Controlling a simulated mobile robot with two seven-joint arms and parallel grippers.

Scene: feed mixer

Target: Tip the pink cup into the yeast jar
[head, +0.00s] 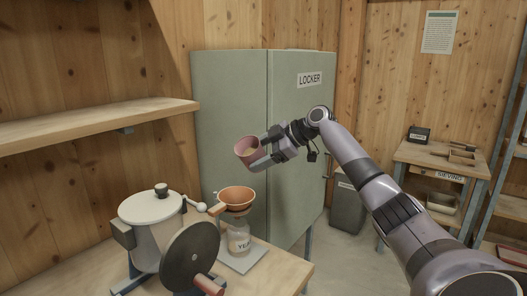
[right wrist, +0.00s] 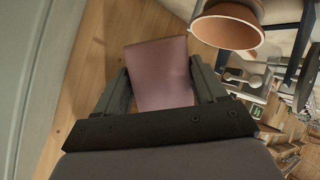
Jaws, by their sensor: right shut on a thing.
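The pink cup (head: 248,151) is in my right gripper (head: 262,155), held in the air above and slightly right of the orange funnel. Its mouth faces the head camera, tilted, and something pale shows inside. In the right wrist view the cup (right wrist: 160,75) sits between both fingers of the gripper (right wrist: 162,92). The yeast jar (head: 239,239) is clear glass with a label partly reading "YE", standing on a pale plate on the table. The orange funnel (head: 236,197) is over the jar's mouth and hides it; it also shows in the right wrist view (right wrist: 228,28). My left gripper is not in view.
A mixer pot (head: 150,212) with a lid and a dark disc (head: 190,256) stand left of the jar on the wooden table (head: 265,272). A green locker (head: 230,100) is behind. A shelf (head: 90,123) juts in at left.

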